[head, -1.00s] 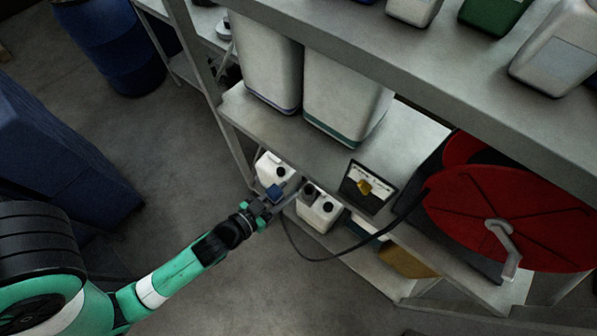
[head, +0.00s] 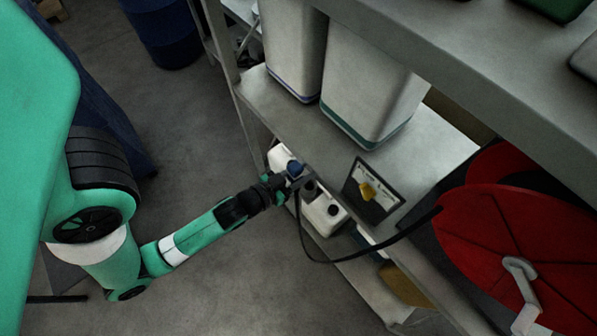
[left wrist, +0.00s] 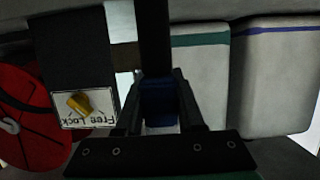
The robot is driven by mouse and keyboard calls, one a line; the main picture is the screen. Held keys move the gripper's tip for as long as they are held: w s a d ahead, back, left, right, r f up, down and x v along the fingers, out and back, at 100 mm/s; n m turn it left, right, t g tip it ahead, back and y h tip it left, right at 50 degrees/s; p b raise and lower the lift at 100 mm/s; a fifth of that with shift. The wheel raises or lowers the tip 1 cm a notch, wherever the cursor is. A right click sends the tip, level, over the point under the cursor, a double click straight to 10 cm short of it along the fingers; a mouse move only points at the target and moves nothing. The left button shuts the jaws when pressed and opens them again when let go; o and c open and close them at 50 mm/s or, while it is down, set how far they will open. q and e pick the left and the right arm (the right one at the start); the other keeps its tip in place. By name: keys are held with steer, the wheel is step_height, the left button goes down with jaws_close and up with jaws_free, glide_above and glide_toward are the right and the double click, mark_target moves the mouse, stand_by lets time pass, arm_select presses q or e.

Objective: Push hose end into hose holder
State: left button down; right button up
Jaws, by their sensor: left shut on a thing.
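My left gripper (head: 290,180) is shut on the blue hose end (head: 295,168), right at the front edge of the middle shelf. In the left wrist view the blue hose end (left wrist: 158,103) sits between the two fingers, with a dark shaft beyond it. The black hose (head: 318,261) hangs in a loop from the gripper and runs up to the red hose reel (head: 500,235). A small dark grey bracket lies by the fingertips at the shelf edge; I cannot tell whether it is the hose holder or whether the hose end touches it. My right gripper is out of view.
A Free Lock plate with a yellow knob (head: 367,191) stands right of the gripper. Large white canisters (head: 365,85) stand on the middle shelf (head: 425,150). Small white canisters (head: 325,214) stand below. The floor (head: 215,290) in front is clear.

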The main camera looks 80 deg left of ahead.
arm_select(q)
steer(key=f+b+x, duration=0.1)
steer(key=b+x, duration=0.1)
steer(key=x, duration=0.4)
steer(key=shift+b, duration=0.4)
steer(key=shift+w+f, duration=0.1)
steer(key=shift+f, duration=0.1)
steer(key=shift+f, duration=0.2)
steer(key=shift+f+b, duration=2.9)
steer(key=shift+f, duration=0.5)
steer(key=shift+c, duration=2.3)
jaws_free()
